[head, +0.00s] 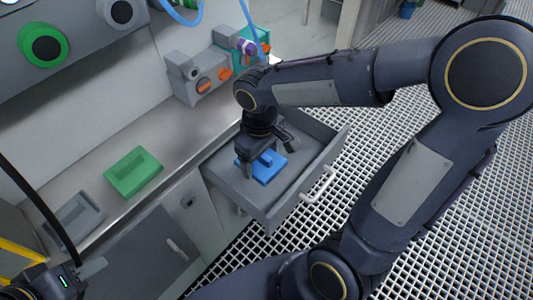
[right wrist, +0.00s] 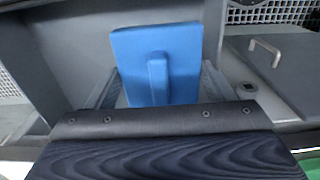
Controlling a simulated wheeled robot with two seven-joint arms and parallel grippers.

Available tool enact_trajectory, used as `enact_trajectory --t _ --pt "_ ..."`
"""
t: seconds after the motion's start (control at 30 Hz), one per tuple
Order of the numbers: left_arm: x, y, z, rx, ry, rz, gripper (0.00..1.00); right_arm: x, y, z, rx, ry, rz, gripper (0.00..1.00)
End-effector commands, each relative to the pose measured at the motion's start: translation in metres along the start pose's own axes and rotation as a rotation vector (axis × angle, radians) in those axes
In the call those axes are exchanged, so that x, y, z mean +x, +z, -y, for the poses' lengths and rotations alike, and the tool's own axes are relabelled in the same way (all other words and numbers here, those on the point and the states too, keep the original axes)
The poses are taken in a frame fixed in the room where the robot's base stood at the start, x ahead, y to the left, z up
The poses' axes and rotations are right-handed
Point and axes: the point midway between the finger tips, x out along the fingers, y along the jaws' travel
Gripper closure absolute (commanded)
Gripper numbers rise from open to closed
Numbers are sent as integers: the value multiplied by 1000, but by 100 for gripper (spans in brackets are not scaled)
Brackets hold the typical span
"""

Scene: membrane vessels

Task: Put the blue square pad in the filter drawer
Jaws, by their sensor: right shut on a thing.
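The blue square pad (head: 267,168) has a raised grip bar on top. My right gripper (head: 264,154) points down and is shut on the pad's grip bar. The open grey filter drawer (head: 325,158) lies under and around the pad in the head view. The pad appears within the drawer's walls, but I cannot tell if it touches the floor. The pad (right wrist: 180,62) fills the upper middle of the right wrist view. My left gripper (head: 75,278) shows only partly at the lower left corner; its fingertips are unclear.
A green block (head: 133,173) and a grey block (head: 75,217), both with recesses, lie on the steel counter left of the drawer. Grey valve units with orange handles (head: 214,80) stand at the back. The drawer has a white handle (head: 318,186).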

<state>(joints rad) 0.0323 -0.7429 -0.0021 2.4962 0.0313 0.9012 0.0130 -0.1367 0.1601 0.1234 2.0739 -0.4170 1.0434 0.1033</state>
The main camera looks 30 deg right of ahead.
Motion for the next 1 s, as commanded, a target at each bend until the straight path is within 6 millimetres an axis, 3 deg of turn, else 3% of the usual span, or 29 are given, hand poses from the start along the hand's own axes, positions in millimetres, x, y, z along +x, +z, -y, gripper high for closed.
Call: enact_trajectory --t 0.17,0.4,0.67,0.87,1.0 --pt "6 3 3 0 0 0 64 23 -18 -42 6 -1 3 50" --pt "14 7 7 0 0 0 64 62 -32 -69 2 -1 0 50" --pt "17 9 8 0 0 0 64 76 -37 -80 2 0 0 50" --pt "24 12 11 0 0 0 64 106 -37 -82 0 -1 3 50" --pt "24 12 11 0 0 0 64 108 -38 -82 0 0 -2 50"
